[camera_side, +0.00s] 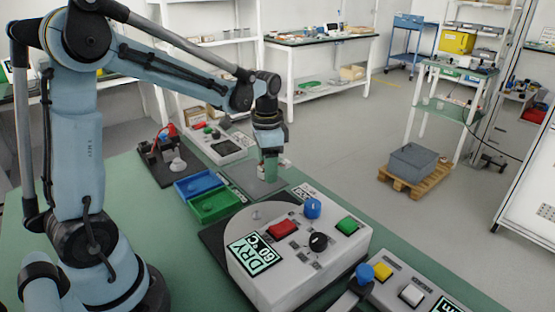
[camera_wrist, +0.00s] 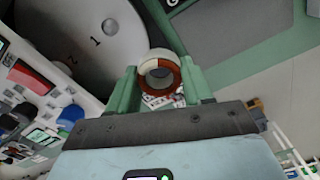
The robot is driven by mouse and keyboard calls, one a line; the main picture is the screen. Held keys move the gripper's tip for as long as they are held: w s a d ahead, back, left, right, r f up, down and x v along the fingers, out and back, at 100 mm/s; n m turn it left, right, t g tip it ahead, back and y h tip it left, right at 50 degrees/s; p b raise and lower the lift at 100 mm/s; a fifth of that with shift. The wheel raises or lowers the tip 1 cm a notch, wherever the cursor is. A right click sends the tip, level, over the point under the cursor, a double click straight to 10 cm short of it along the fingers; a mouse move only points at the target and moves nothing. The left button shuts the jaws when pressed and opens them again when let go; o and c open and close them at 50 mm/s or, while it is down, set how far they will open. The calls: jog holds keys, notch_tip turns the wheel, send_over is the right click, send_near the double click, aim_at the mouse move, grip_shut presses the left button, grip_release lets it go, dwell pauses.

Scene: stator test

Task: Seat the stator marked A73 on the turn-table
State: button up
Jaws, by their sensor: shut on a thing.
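My gripper (camera_wrist: 160,72) has green fingers closed on a ring-shaped stator (camera_wrist: 158,84), which is part white and part reddish brown with an open centre. No A73 marking is readable on it. In the side view, my gripper (camera_side: 270,165) points down above the grey plate, and the stator is mostly hidden there. A round grey disc (camera_wrist: 85,38) marked 1 and 2, which looks like the turn-table, lies at upper left in the wrist view. In the side view a grey disc (camera_side: 258,214) shows on the white machine. The stator is apart from it.
The white machine (camera_side: 325,245) has several buttons, knobs and a DRY 60°C label. Blue (camera_side: 198,183) and green (camera_side: 214,205) trays lie left of the grey plate (camera_side: 245,178). A white panel (camera_side: 222,148) and a dark fixture (camera_side: 160,150) stand behind. A second button box (camera_side: 405,290) is in front.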

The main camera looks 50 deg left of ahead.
jog(key=d+r, duration=0.2)
jog(key=d, duration=0.2)
send_over(257, 212)
jog(key=shift+f, duration=2.55)
jog(key=shift+f, duration=1.4)
jog(key=o, duration=1.2)
